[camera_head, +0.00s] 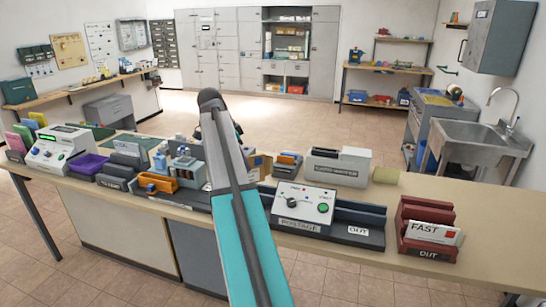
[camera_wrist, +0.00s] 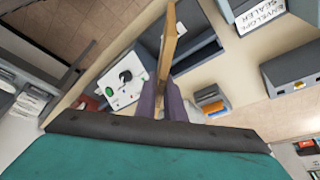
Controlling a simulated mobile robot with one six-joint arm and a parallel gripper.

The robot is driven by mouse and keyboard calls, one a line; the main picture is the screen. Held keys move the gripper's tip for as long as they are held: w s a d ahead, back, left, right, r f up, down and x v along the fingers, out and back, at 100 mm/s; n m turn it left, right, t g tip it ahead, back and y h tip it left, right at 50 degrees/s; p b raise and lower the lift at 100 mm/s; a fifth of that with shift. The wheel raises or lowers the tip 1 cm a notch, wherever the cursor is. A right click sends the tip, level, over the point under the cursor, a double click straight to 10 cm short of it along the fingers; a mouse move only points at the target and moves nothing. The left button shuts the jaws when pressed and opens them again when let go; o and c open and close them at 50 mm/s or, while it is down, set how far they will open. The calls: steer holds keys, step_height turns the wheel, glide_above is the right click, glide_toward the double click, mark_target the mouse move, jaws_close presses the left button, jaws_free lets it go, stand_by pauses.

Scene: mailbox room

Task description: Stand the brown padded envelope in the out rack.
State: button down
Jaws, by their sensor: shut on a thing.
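In the wrist view my gripper (camera_wrist: 163,90) is shut on the brown padded envelope (camera_wrist: 170,40), which shows nearly edge-on, as a narrow tan strip reaching away from the fingers. It appears beside the white postage machine and over its dark tray; I cannot tell whether it touches anything. In the head view my arm hides the gripper and most or all of the envelope. The reddish-brown out rack (camera_head: 428,212) stands at the counter's right end, with an OUT label on its front and a white FAST envelope (camera_head: 434,232) in it.
The postage machine (camera_head: 304,203) has a dark tray (camera_head: 362,218), also labelled OUT, between it and the rack. It also shows in the wrist view (camera_wrist: 122,80). A white labelled box (camera_head: 338,167) stands behind. Several trays and devices crowd the counter's left half. A sink (camera_head: 480,138) is beyond.

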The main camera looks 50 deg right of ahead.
steer(key=w+a+f+n+t+y, duration=0.1)
steer(key=a+n, duration=0.6)
steer(key=a, duration=0.8)
steer(key=w+a+f+n+t+y, duration=0.1)
steer(key=w+a+f+n+t, duration=0.2)
steer(key=a, duration=1.2)
steer(key=w+a+f+n+t+y, duration=0.2)
steer(key=w+a+n, duration=0.5)
steer(key=a+n, duration=0.6)
steer(key=shift+a+f+t, duration=0.3)
steer(key=shift+a+f, duration=0.55)
steer(key=shift+a, duration=0.6)
steer(key=shift+a, duration=0.15)
